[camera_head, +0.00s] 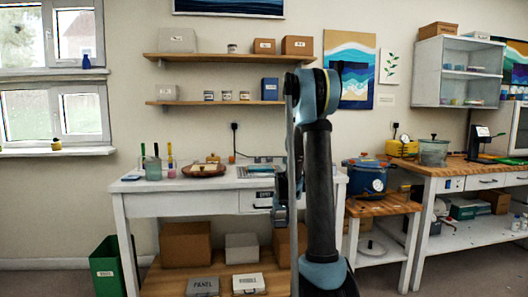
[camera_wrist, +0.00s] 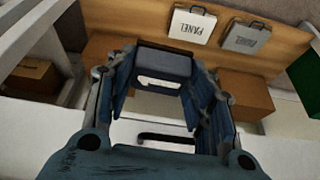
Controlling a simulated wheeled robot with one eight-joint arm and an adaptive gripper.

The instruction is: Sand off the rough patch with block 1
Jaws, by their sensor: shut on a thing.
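In the wrist view my gripper (camera_wrist: 160,88) is shut on a dark blue-grey block (camera_wrist: 165,62) with a pale label strip. The label is too blurred to read, so I cannot tell whether it is block 1. In the head view my gripper (camera_head: 281,208) hangs in front of the white workbench (camera_head: 170,204), near its drawer; the held block cannot be made out there. I cannot make out the rough patch in either view. My arm hides part of the bench's right side.
A wooden bowl (camera_head: 205,170) and a cup with tools (camera_head: 152,168) stand on the bench. A blue pot (camera_head: 368,178) stands on a lower side table. A green bin (camera_head: 106,266) is at left.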

